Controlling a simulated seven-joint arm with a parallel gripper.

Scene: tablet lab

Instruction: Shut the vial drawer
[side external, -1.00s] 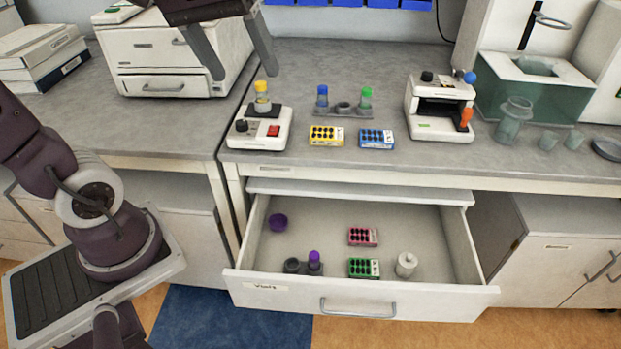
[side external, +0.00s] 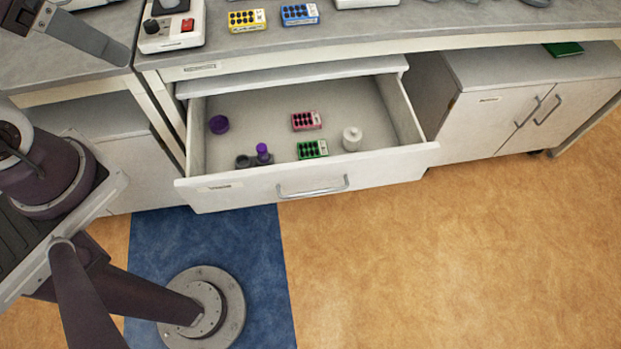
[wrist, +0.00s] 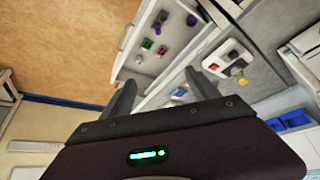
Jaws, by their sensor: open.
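The vial drawer (side external: 235,194) is pulled far out from under the bench in the side external view. Its white front has a grey bar handle (side external: 312,188) and a small label at the left. The drawer (wrist: 132,40) also shows in the wrist view, above and between my fingers. My gripper (wrist: 163,92) is open and empty, its two grey fingers spread apart. No contact between gripper and drawer shows. In the side external view only a grey, finger-like part shows at the upper left, so the gripper's whole position is hidden there.
The drawer holds a purple cup (side external: 219,124), a pink vial box (side external: 306,121), a green vial box (side external: 312,149), a purple-capped vial (side external: 262,152) and a white bottle (side external: 352,138). Bench cabinets (side external: 525,110) stand right.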

